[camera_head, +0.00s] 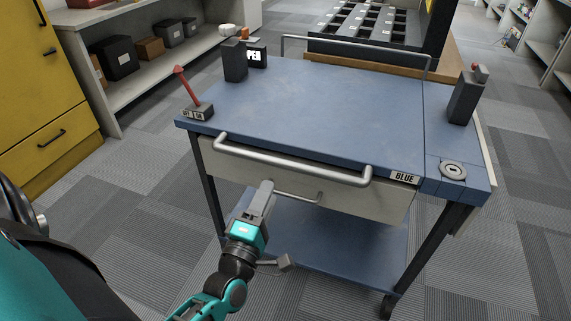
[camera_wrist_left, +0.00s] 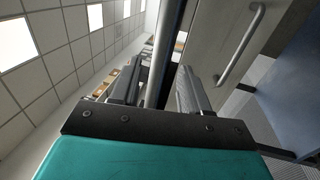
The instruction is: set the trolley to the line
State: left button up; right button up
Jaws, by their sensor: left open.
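The trolley has a blue top (camera_head: 310,105), a grey push handle (camera_head: 290,160) along its near edge, a pale drawer front (camera_head: 245,170) with its own handle (camera_head: 300,196), and a blue lower shelf (camera_head: 340,246). My left gripper (camera_head: 267,187) is just below the push handle, in front of the drawer. In the left wrist view the gripper (camera_wrist_left: 157,90) is open, and a bar (camera_wrist_left: 170,45) shows between its fingers; whether it touches them I cannot tell. No floor line is identifiable. My right gripper is out of view.
On the top stand a red arrow lever (camera_head: 187,88) and dark upright devices (camera_head: 235,60) (camera_head: 465,98). A yellow cabinet (camera_head: 35,90) and a shelf with boxes (camera_head: 150,75) are at left. A bench (camera_head: 450,75) stands close behind. Carpet (camera_head: 520,240) at right is clear.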

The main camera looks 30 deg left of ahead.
aim_at(283, 168)
pick_arm(q)
jog(key=x, duration=0.9)
jog(key=shift+w, duration=0.4)
jog(key=shift+r, duration=0.1)
grip_shut()
